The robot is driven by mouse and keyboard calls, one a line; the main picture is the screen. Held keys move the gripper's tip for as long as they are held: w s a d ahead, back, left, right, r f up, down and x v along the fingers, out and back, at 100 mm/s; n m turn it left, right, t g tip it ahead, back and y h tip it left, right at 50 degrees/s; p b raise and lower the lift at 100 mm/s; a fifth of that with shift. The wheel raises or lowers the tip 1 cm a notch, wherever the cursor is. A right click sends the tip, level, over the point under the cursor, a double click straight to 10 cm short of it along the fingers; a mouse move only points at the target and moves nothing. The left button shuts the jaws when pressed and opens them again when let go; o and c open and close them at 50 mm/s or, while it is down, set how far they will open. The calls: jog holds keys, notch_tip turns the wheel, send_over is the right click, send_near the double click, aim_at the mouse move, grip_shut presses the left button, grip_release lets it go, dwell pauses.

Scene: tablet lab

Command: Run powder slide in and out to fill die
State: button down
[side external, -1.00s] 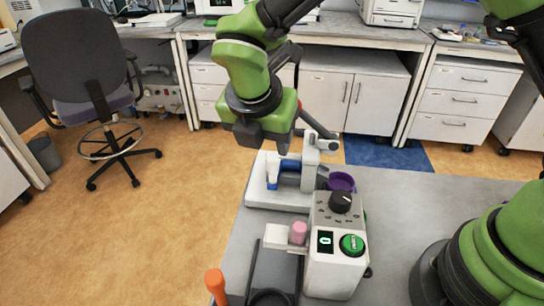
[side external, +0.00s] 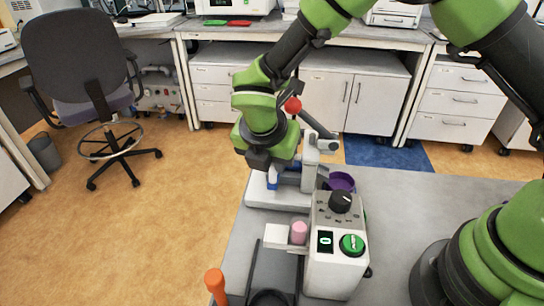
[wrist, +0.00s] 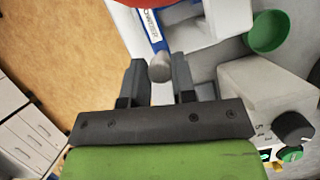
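The powder slide is a blue bar with white lettering and a grey round knob; the wrist view shows its blue part (wrist: 151,27) and the knob (wrist: 159,68). In the side view, a little blue of the slide (side external: 271,184) shows below my gripper (side external: 262,168). The slide lies on the white press (side external: 300,187). In the wrist view, my gripper (wrist: 157,76) has its two dark fingers apart, one on each side of the knob, with very little gap. I cannot tell whether they touch it. The die is hidden.
The press lever's red ball (side external: 293,105) is close beside my wrist. A control box (side external: 336,268) with a black dial and green button stands in front, a purple cup (side external: 341,181) behind it. The wrist view shows a green cup (wrist: 268,31). A pink cylinder (side external: 299,232) sits left of the box.

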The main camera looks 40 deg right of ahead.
jog(key=shift+w+a, duration=1.75)
jog(key=shift+w, duration=0.1)
jog(key=c, duration=0.9)
grip_release()
jog(key=shift+c, duration=0.2)
jog(key=shift+s, duration=0.1)
jog(key=v, duration=1)
